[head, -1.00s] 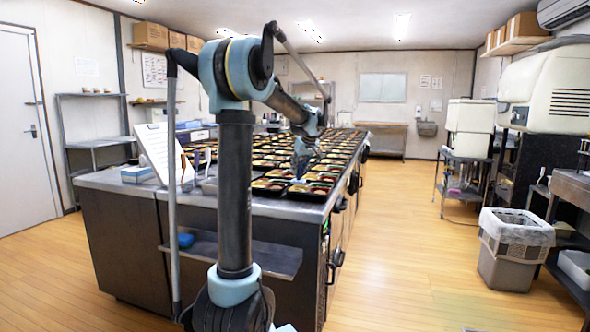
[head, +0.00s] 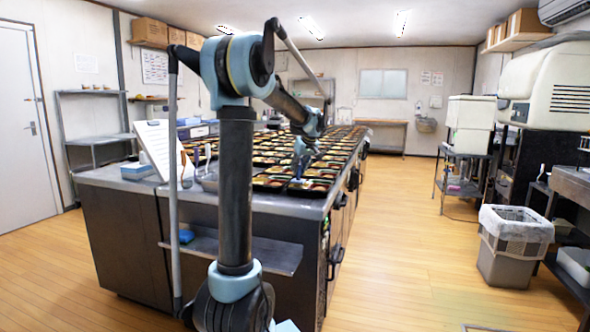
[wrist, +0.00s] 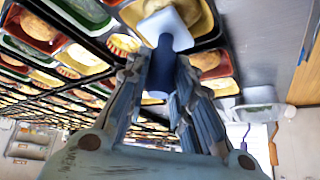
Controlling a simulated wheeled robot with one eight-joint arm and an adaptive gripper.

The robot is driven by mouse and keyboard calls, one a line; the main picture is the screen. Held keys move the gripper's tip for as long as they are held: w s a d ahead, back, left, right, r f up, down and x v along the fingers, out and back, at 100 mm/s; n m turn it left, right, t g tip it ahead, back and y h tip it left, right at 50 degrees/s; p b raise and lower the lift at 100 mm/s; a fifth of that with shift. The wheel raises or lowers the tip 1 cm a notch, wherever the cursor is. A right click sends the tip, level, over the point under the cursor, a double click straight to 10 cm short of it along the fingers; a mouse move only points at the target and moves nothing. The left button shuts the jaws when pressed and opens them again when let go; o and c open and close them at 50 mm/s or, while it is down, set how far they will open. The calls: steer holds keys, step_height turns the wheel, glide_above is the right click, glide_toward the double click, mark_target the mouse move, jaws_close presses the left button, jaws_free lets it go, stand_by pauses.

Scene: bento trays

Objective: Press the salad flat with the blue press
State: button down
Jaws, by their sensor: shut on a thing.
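My gripper (head: 303,158) is at the near end of the long counter, over the nearest trays. In the wrist view its fingers (wrist: 160,72) are shut on the blue handle of the press (wrist: 152,84). The press's flat pale plate (wrist: 165,26) faces away from the fingers, over a black bento tray (wrist: 228,68). The plate hides part of a yellow compartment (wrist: 207,22) under it. I cannot tell whether the plate touches the food. I cannot pick out the salad for sure.
Many filled trays cover the counter (head: 130,180) in close rows. A clipboard (head: 155,142) and a blue-and-white box (head: 137,171) stand at its near left. A lined grey bin (head: 508,262) stands on the floor at right. The floor between is clear.

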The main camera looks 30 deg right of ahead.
mark_target(300, 171)
steer(key=shift+f, duration=1.8)
stand_by(4.2)
steer(key=shift+r, duration=0.15)
steer(key=shift+r, duration=3.9)
